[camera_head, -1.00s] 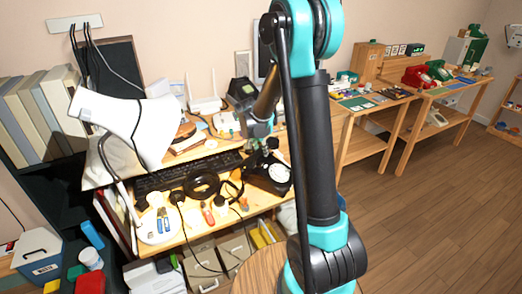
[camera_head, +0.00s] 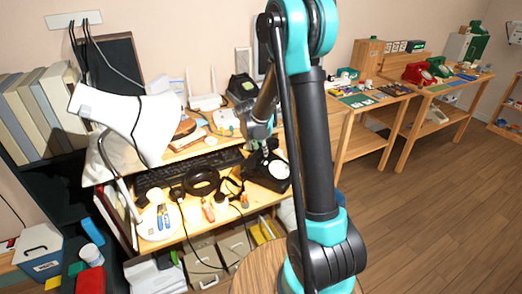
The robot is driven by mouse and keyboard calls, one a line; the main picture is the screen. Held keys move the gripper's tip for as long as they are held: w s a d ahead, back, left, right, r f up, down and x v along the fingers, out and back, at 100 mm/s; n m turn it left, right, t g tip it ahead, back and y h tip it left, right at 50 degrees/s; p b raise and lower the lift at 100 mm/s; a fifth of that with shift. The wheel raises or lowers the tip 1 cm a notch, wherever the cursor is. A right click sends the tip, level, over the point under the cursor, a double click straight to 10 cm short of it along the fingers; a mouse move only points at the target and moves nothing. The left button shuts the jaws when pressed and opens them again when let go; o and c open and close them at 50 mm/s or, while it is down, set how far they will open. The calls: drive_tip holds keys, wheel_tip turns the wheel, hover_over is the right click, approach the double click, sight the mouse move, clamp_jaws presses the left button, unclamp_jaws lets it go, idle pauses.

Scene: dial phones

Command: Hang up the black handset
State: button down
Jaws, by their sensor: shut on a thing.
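A black dial phone (camera_head: 269,172) with a pale round dial stands at the right end of the cluttered wooden desk, in the head view. My gripper (camera_head: 259,144) points down just above the phone's back part. It is shut on a dark thing that appears to be the black handset (camera_head: 255,154). The handset is small and mostly merges with the dark phone and fingers. I cannot tell whether it touches the cradle. A dark cord hangs to the left of the phone.
A black keyboard (camera_head: 180,173), headphones (camera_head: 201,183) and a white desk lamp (camera_head: 125,118) crowd the desk left of the phone. A white router (camera_head: 205,102) stands behind. A red phone (camera_head: 417,74) and a green phone (camera_head: 438,67) sit on a far-right table. Open floor lies right.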

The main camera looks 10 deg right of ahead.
drive_tip(key=c, duration=1.1)
unclamp_jaws()
drive_tip(key=shift+c, duration=0.2)
drive_tip(key=shift+r, duration=0.15)
drive_tip(key=v, duration=1.1)
drive_tip(key=shift+s+r, duration=0.15)
drive_tip(key=shift+r, duration=0.2)
drive_tip(key=shift+a, duration=0.1)
drive_tip(key=s+d+f+n+y, duration=0.1)
drive_tip(key=s+d+f+n, duration=0.1)
drive_tip(key=s, duration=0.7)
drive_tip(key=s+d+f+n+y, duration=0.1)
drive_tip(key=s+d+f+n, duration=0.1)
drive_tip(key=s, duration=0.7)
drive_tip(key=s+d+f+n+y, duration=0.1)
drive_tip(key=s+d+f+n, duration=0.2)
drive_tip(key=s, duration=0.5)
drive_tip(key=shift+s+n+t, duration=0.4)
drive_tip(key=shift+n, duration=0.2)
